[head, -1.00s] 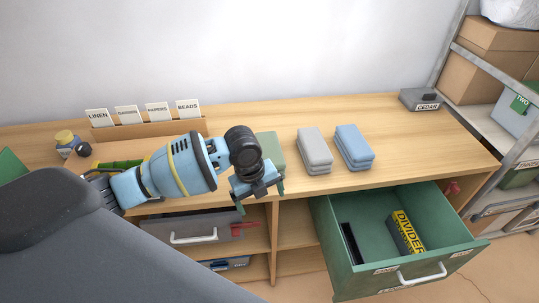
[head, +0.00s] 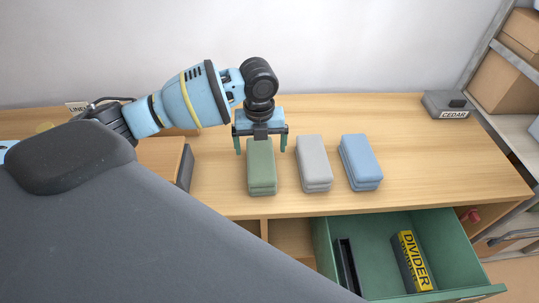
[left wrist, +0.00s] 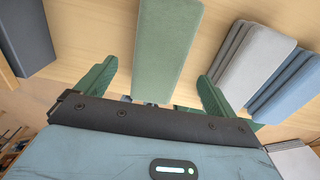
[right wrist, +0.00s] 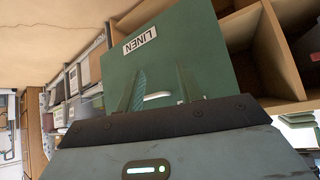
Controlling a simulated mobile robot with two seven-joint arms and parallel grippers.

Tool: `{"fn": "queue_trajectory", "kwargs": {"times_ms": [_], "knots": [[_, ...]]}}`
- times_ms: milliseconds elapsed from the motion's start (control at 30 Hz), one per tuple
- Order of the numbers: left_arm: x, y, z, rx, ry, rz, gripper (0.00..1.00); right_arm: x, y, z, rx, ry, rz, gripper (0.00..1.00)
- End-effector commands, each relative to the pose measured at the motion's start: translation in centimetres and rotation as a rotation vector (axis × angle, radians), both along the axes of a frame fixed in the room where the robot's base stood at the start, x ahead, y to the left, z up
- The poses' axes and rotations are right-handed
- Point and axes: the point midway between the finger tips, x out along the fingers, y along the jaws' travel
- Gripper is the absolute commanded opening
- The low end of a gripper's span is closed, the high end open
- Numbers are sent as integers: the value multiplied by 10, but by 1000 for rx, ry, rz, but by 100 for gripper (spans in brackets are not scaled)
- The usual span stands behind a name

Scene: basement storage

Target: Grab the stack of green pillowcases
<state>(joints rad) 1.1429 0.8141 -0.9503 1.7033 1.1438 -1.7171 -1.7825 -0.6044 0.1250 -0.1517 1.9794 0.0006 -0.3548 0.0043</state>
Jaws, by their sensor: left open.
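The stack of green pillowcases (head: 262,168) lies on the wooden worktop, left of a grey stack (head: 314,165) and a blue stack (head: 360,163). My left gripper (head: 261,145) is open at its far end, with one finger on each side. In the left wrist view the green stack (left wrist: 165,45) runs between the spread fingers of my left gripper (left wrist: 155,85), with gaps at both sides. My right gripper (right wrist: 161,78) is outside the head view. In the right wrist view its fingers are apart and empty, before a green drawer front (right wrist: 205,60) labelled LINEN.
An open green drawer (head: 450,240) below the worktop holds a yellow DIVIDER block (head: 411,260). A grey box marked CEDAR (head: 448,104) stands at the back right. The worktop right of the blue stack is clear.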

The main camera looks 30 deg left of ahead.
Motion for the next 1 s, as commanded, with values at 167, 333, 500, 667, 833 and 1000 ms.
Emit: {"fn": "queue_trajectory", "kwargs": {"times_ms": [167, 333, 500, 667, 833, 1000], "knots": [[0, 0, -4, 0, 1, 0, 94, -8, 0, -4, 0, 17, 0, 36], [-1, 0, -20, 0, 4, 0, 94, -14, 1, -7, 2, 30, -3, 36], [0, 0, -27, -1, 1, 0, 94, -10, 3, -6, 8, 23, -9, 36], [2, -1, -37, 0, 1, 0, 94, -6, 4, -4, 11, 16, -13, 36], [5, 0, -62, 0, 2, 1, 94, -6, 4, -4, 11, 16, -13, 36], [5, 0, -77, 0, 0, 0, 94, -7, 4, -4, 9, 17, -11, 36]]}}
